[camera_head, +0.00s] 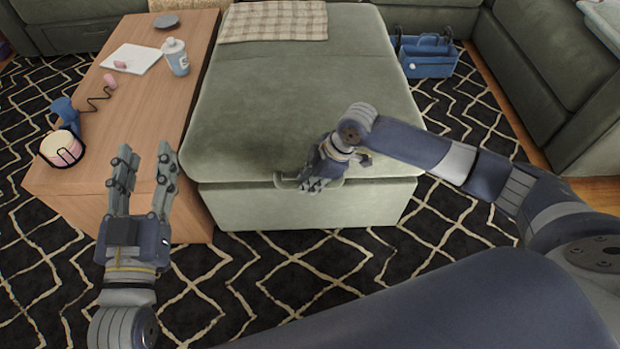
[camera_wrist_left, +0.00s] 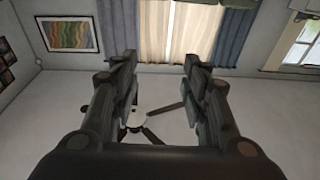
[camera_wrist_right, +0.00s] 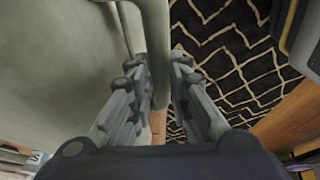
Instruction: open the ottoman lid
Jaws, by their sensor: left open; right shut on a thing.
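The green ottoman has a wide padded lid (camera_head: 290,100) lying flat over its base (camera_head: 300,210), with a thin dark seam between them at the front.
A checked blanket (camera_head: 273,20) lies on the lid's far end. A blue caddy (camera_head: 428,56) stands right of the ottoman. Patterned rug (camera_head: 330,270) lies in front.

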